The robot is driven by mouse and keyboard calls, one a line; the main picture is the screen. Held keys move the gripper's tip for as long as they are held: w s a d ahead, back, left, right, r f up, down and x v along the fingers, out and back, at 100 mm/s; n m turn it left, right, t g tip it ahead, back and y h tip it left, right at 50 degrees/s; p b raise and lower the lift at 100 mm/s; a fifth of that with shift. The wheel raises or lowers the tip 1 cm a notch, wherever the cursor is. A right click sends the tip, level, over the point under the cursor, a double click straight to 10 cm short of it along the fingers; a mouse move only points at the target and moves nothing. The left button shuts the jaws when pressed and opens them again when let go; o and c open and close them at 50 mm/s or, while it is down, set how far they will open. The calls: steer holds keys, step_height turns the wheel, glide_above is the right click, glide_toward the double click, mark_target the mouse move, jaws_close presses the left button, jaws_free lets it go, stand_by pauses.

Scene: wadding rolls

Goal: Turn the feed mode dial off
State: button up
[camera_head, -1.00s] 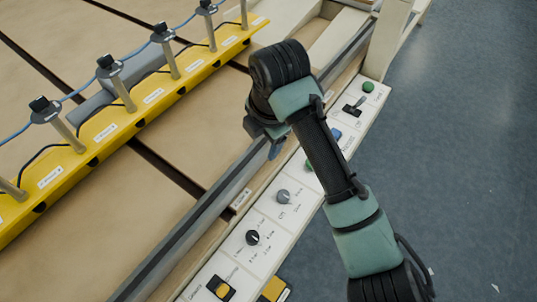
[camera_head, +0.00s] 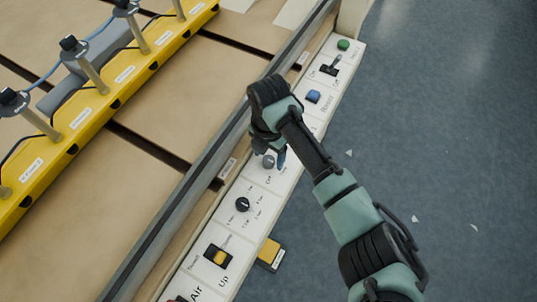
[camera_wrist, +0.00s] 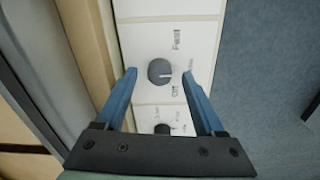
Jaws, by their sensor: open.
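The grey round dial (camera_wrist: 161,72) sits on the white control panel, with an "Off" label on the lower side and another label above it in the wrist view. Its white pointer line faces right there, between labels. In the head view the dial (camera_head: 268,161) shows just below my gripper (camera_head: 271,151). My gripper's blue fingers (camera_wrist: 160,73) are open in the wrist view, with one tip on each side of the dial. I see gaps between fingers and dial; whether the tips are level with it I cannot tell.
A black dial (camera_head: 242,204) and a yellow rocker switch (camera_head: 219,257) lie nearer on the panel (camera_head: 226,236). A blue button (camera_head: 313,96), black lever switch (camera_head: 330,69) and green button (camera_head: 344,44) lie farther along. A raised metal rail (camera_head: 188,205) runs along its left side.

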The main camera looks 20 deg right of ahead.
steer(key=shift+f, duration=0.45)
steer(key=shift+c, duration=0.2)
jaws_close()
steer(key=m+p, duration=0.2)
steer(key=shift+r+m, duration=0.15)
steer(key=shift+m, duration=0.15)
steer(key=m+p, duration=0.1)
steer(key=m, duration=0.1)
steer(key=shift+m+p, duration=0.4)
steer(key=m+p, duration=0.2)
steer(key=m, duration=0.4)
steer(key=shift+p, duration=0.3)
steer(key=shift+m, duration=0.4)
